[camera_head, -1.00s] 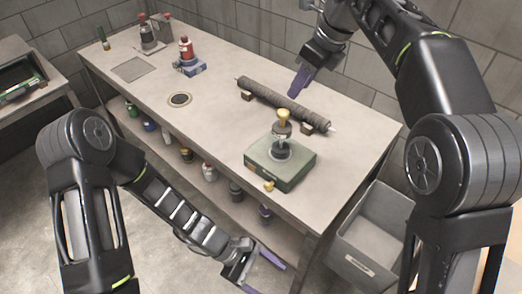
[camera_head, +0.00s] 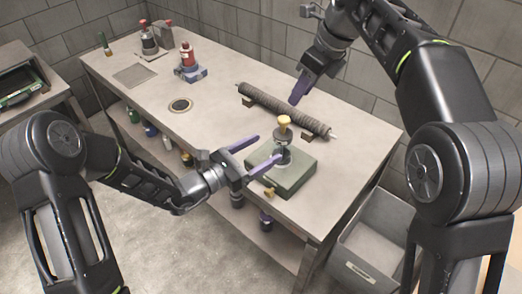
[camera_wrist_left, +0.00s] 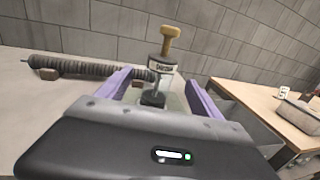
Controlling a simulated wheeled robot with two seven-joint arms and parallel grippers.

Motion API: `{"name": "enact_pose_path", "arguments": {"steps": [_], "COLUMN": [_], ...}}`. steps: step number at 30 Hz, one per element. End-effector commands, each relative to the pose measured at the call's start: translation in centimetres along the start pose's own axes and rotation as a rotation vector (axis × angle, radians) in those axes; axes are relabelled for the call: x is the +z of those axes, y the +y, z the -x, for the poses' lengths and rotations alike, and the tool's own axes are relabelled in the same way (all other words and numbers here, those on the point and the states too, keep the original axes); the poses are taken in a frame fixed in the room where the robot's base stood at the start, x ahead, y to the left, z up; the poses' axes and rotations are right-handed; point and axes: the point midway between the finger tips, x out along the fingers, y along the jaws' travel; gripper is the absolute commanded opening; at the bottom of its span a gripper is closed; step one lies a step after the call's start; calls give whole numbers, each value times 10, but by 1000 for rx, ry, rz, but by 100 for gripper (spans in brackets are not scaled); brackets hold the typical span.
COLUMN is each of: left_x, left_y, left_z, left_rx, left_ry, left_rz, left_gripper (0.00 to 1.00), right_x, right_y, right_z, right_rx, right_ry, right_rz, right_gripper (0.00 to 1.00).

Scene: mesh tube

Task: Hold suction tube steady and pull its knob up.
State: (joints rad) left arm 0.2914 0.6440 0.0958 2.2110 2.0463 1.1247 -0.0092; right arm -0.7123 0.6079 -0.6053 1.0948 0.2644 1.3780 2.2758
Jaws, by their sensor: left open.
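The suction tube (camera_head: 283,135) stands upright in a green base block (camera_head: 290,178) near the table's front right edge. Its yellow-tan knob (camera_head: 284,120) is on top. My left gripper (camera_head: 270,147) is open in front of and left of the tube, with its purple fingers pointing towards it. In the left wrist view, the labelled tube (camera_wrist_left: 162,68) and its knob (camera_wrist_left: 170,38) appear between the two fingers, ahead of them; contact cannot be seen. My right gripper (camera_head: 299,91) hangs above the back of the table, apart from the tube; its finger gap is not clear.
A dark mesh-wrapped roll (camera_head: 285,108) lies on small wooden blocks behind the tube. A small brass piece (camera_head: 269,193) is at the block's front. A red bottle in a blue holder (camera_head: 188,65) stands further left. A grey bin (camera_head: 372,235) stands right of the table.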

Motion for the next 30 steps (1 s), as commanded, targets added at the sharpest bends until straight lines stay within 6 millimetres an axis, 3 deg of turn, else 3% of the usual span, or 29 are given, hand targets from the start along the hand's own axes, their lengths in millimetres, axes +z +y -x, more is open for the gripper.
{"name": "enact_pose_path", "arguments": {"steps": [8, 22, 30], "left_x": [0, -1, -1], "left_y": [-1, -2, -1], "left_z": [-5, -65, -78], "left_rx": [-3, -4, -3], "left_ry": [1, 1, 1], "left_rz": [1, 1, 1], "left_gripper": [75, 75, 75], "right_x": [0, 0, 0], "right_y": [0, 0, 0], "right_z": [0, 0, 0], "right_rx": [0, 0, 0], "right_ry": [0, 0, 0], "right_rz": [0, 0, 0], "right_gripper": [36, 36, 36]}}
